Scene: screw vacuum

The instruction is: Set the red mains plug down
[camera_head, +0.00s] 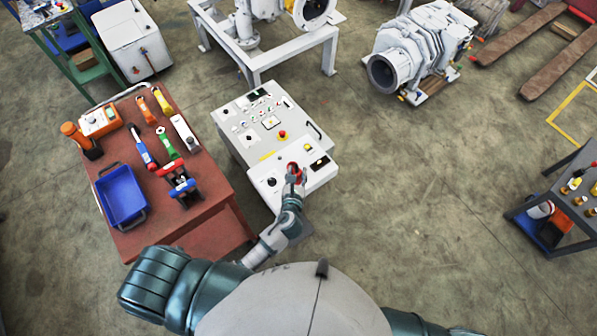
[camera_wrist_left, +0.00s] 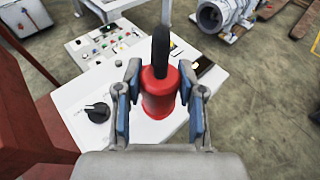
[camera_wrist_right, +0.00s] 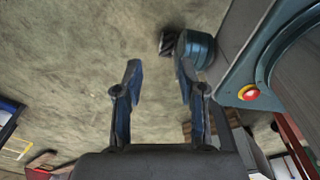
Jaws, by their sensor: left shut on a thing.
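The red mains plug (camera_wrist_left: 158,98), with a black upper part, stands upright between the fingers of my left gripper (camera_wrist_left: 160,68) in the left wrist view. My left gripper is shut on it. In the head view the plug (camera_head: 292,167) shows as a small red patch at my left gripper (camera_head: 297,175), over the front part of the grey control console (camera_head: 240,140). Whether the plug's lower end touches the console face I cannot tell. My right gripper (camera_wrist_right: 157,75) is open and empty above bare floor in the right wrist view.
A black knob (camera_wrist_left: 97,112) sits left of the plug on the console. A red-brown table (camera_head: 215,200) with tools and a blue bin (camera_head: 122,195) stands left of the console. A grey pump (camera_head: 415,50) lies at the back right. Floor right of the console is clear.

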